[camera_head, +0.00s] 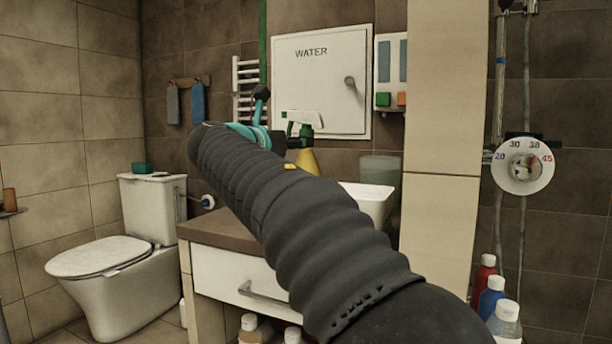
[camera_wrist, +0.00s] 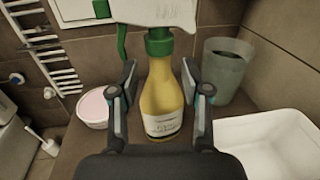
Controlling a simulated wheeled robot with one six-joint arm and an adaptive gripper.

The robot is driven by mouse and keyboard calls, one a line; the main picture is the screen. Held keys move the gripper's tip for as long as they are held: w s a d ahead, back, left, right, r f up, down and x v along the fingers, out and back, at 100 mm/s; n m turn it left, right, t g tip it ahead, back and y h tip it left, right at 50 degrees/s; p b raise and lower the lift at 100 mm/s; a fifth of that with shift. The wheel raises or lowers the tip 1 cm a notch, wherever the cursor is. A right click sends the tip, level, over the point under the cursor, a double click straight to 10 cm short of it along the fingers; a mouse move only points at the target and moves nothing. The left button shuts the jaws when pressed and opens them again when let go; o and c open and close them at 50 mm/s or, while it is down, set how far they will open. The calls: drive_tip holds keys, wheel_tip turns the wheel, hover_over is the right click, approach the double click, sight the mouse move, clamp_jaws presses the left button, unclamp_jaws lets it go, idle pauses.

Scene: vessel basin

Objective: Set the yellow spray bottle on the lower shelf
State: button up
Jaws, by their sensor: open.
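The yellow spray bottle (camera_wrist: 161,98) stands upright on the brown countertop, with a green neck and a white-and-green spray head. In the head view the bottle (camera_head: 307,161) shows partly behind my arm. My gripper (camera_wrist: 160,92) is open, with one finger on each side of the bottle's body; whether the fingers touch it I cannot tell. In the head view my gripper is mostly hidden by my arm. The lower shelf is mostly hidden behind my arm; bottles with white caps (camera_head: 249,322) show low down under the drawer.
A white basin (camera_wrist: 272,148) is right of the bottle, with a grey-green cup (camera_wrist: 221,70) behind it. A pink-topped tub (camera_wrist: 94,108) is to the left. The white drawer (camera_head: 235,275) is under the countertop (camera_head: 203,231). The toilet (camera_head: 120,270) stands left; several bottles stand at right.

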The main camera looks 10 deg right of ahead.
drive_tip(key=x, duration=0.5)
clamp_jaws()
